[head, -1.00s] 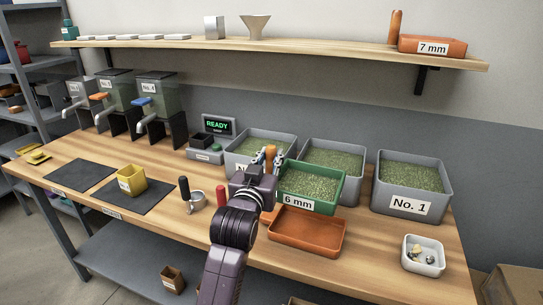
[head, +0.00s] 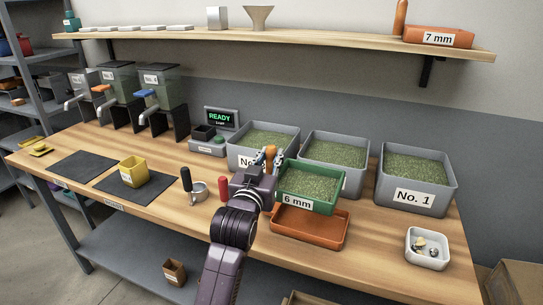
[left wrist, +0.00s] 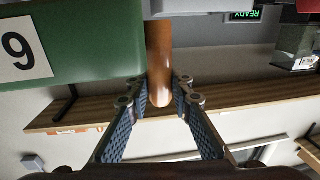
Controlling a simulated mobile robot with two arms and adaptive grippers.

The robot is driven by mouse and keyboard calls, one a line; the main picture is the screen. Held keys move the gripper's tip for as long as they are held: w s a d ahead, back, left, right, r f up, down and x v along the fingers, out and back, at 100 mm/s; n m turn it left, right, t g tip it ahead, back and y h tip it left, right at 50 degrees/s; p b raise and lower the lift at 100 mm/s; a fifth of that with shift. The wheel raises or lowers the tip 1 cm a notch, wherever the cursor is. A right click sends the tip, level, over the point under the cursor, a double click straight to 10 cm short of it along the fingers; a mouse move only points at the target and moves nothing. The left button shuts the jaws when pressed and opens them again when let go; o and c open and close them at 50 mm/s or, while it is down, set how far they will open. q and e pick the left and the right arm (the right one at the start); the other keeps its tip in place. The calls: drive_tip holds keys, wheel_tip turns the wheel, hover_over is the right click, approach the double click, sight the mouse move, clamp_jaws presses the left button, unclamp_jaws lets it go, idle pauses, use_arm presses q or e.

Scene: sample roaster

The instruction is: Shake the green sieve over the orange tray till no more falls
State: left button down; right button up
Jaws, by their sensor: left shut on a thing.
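The green sieve (head: 322,203), labelled "6 mm", is full of green beans. It is held roughly level above the back part of the orange tray (head: 300,237), and hides part of it. The bare part of the tray that shows looks empty; I see no beans falling. My left gripper (head: 268,158) is shut on the sieve's brown wooden handle at its left end. In the left wrist view the handle (left wrist: 159,55) sits between the two fingers (left wrist: 158,100), beside the green sieve wall (left wrist: 85,45). My right gripper is not in view.
Grey bins of beans, one labelled "No. 1" (head: 414,196), stand behind and right of the sieve. A small white dish (head: 427,262) with a few bits is at right. A red-handled tool (head: 223,188) and a black-handled tool (head: 186,180) are left of my arm.

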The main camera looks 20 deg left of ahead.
sight(267, 170)
use_arm(q)
drive_tip(key=shift+a+f+b, duration=0.25)
drive_tip(key=shift+f+b, duration=0.1)
drive_tip(key=shift+f, duration=0.4)
drive_tip(key=shift+a+f, duration=0.1)
drive_tip(key=shift+f, duration=0.4)
drive_tip(key=shift+a+f+b, duration=0.15)
drive_tip(key=shift+f+b, duration=0.35)
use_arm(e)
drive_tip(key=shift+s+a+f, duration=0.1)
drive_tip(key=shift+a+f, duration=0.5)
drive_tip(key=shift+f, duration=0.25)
use_arm(q)
drive_tip(key=shift+f, duration=0.2)
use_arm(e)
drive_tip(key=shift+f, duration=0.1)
